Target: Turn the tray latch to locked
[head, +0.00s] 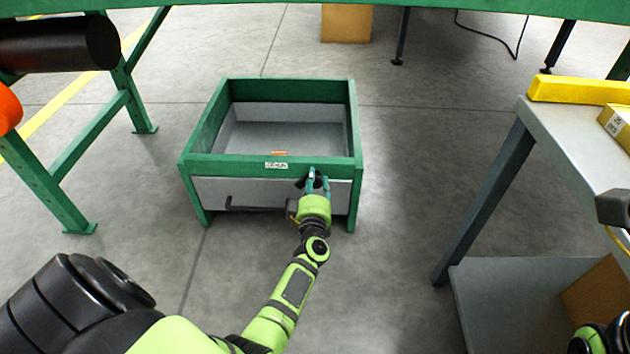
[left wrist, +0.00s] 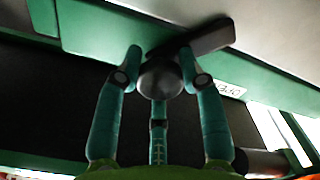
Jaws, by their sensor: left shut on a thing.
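The green tray frame (head: 268,167) stands on the floor with its grey drawer front (head: 255,190) facing me. My left gripper (head: 316,176) is at the right part of that front. The latch's dark bar slants up to the right from the knob, over the green rail. A white label (left wrist: 229,90), upside down and seeming to read OPEN, lies to the right of the knob. My right gripper is out of view.
A dark handle (head: 255,208) sits on the drawer front, left of my gripper. A small orange thing (head: 279,153) shows at the tray's front rim. A grey table (head: 575,140) with a yellow bar (head: 578,91) stands at right. The floor between is clear.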

